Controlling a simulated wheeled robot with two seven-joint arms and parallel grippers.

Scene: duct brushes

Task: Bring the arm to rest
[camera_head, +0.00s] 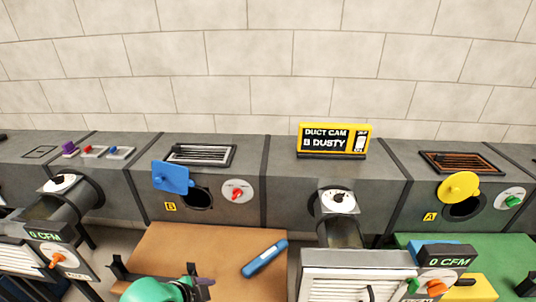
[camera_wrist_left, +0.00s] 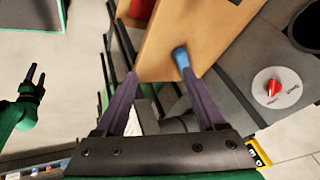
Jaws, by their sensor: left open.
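My left gripper (camera_head: 205,284) is at the bottom of the head view, in front of the brown work surface, with its green wrist partly cut off. In the left wrist view its two purple-grey fingers (camera_wrist_left: 160,82) are spread wide, with nothing held between them. A blue brush handle (camera_head: 265,258) lies on the brown surface (camera_head: 190,248), beyond and right of the gripper. Its blue end (camera_wrist_left: 181,57) shows in the left wrist view, near one fingertip and apparently below it. My right gripper (camera_wrist_left: 34,76) shows at the left of that view, with its dark fingers apart and empty.
A grey duct runs along the wall. Its B port has a blue cover (camera_head: 173,177) swung aside and a red knob (camera_head: 237,191). A yellow cover (camera_head: 459,187) is at port A. A sign (camera_head: 334,139) reads "DUCT CAM B DUSTY". A green surface (camera_head: 515,262) lies at right.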

